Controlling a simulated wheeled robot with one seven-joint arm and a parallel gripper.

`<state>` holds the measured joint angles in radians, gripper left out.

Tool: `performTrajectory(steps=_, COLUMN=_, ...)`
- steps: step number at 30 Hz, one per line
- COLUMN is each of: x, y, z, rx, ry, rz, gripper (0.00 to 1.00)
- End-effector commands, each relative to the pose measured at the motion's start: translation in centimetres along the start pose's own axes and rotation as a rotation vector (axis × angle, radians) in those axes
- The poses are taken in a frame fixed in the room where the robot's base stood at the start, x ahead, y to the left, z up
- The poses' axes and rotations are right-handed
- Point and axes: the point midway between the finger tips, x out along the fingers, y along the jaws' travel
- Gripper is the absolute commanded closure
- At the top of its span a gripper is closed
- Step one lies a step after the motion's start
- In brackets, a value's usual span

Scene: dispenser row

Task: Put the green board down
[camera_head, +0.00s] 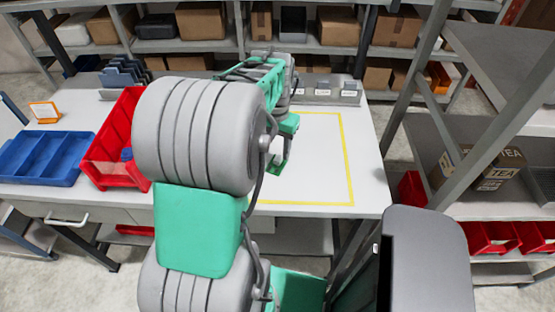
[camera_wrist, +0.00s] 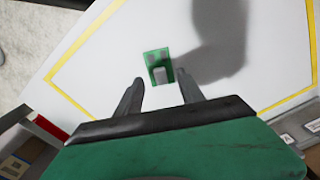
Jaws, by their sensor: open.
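The green board (camera_wrist: 158,66) is a small green rectangle with grey parts on it. In the wrist view it lies on the white tabletop inside the yellow outline (camera_wrist: 92,25). My gripper (camera_wrist: 161,81) is open, its two dark fingers apart with nothing held between them. The board shows just beyond the fingertips, roughly in line with the gap; I cannot tell how high the fingers are above it.
A red bin (camera_head: 108,150) and a blue divided tray (camera_head: 45,157) stand on the table's left. A row of grey dispensers (camera_head: 322,90) lines the back. A shelf with a tea box (camera_head: 495,170) stands at the right. The right part of the outlined area (camera_head: 345,165) is clear.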

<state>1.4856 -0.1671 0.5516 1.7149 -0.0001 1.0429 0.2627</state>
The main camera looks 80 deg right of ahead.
Motion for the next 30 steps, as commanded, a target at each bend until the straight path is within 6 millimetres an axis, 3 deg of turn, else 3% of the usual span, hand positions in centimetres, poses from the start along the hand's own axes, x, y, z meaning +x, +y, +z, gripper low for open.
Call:
performTrajectory(steps=6, x=3.6, y=0.1, z=-0.1, rx=-0.001, ry=-0.003, rz=0.001, gripper=0.55)
performTrajectory(steps=14, x=4.3, y=0.1, z=-0.1, rx=-0.002, ry=0.001, rz=0.0, gripper=0.55)
performTrajectory(steps=30, x=4.2, y=0.1, z=-0.1, rx=-0.002, ry=0.001, rz=0.0, gripper=0.98)
